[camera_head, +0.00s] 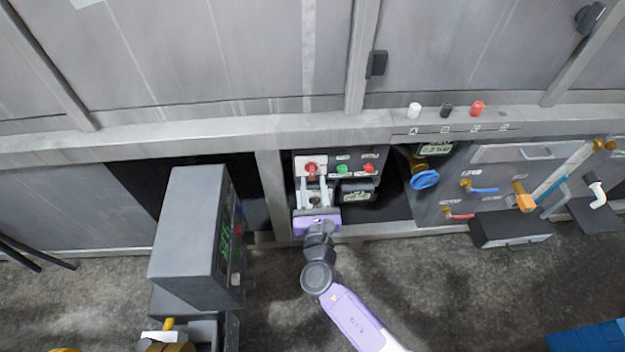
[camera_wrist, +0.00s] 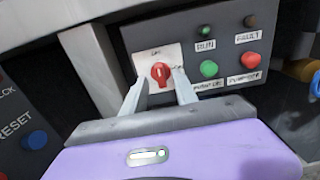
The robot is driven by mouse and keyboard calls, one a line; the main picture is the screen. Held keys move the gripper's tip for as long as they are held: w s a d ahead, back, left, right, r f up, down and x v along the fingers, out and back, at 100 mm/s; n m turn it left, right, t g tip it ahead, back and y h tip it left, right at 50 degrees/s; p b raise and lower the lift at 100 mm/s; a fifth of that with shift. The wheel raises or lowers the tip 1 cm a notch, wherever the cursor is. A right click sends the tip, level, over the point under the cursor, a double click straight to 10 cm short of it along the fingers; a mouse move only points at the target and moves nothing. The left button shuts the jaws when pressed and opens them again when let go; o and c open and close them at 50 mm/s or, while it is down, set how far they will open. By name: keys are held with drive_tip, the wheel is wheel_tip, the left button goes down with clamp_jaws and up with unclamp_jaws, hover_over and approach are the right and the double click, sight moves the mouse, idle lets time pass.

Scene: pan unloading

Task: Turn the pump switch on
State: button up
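The pump switch looks to be the red rotary knob (camera_wrist: 160,73) on a white plate on the dark control panel (camera_wrist: 225,35). In the head view the red knob (camera_head: 311,169) is at the panel's left. Its pointer looks near upright; the small label above it is too blurred to read. My gripper (camera_wrist: 158,80) is open and empty, with one finger to each side of the knob and visible gaps between. In the head view my gripper (camera_head: 312,179) points at the panel from the front. I cannot tell whether the fingertips reach to the knob's depth.
A green button (camera_wrist: 209,68) and a red button (camera_wrist: 251,61) sit right of the knob. A tall grey box (camera_head: 190,225) stands close on the left. A blue-handled valve (camera_head: 425,179) and pipes are on the right. A frame post (camera_head: 275,190) borders the panel's left.

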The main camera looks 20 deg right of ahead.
drive_tip(key=shift+x, duration=1.05)
clamp_jaws()
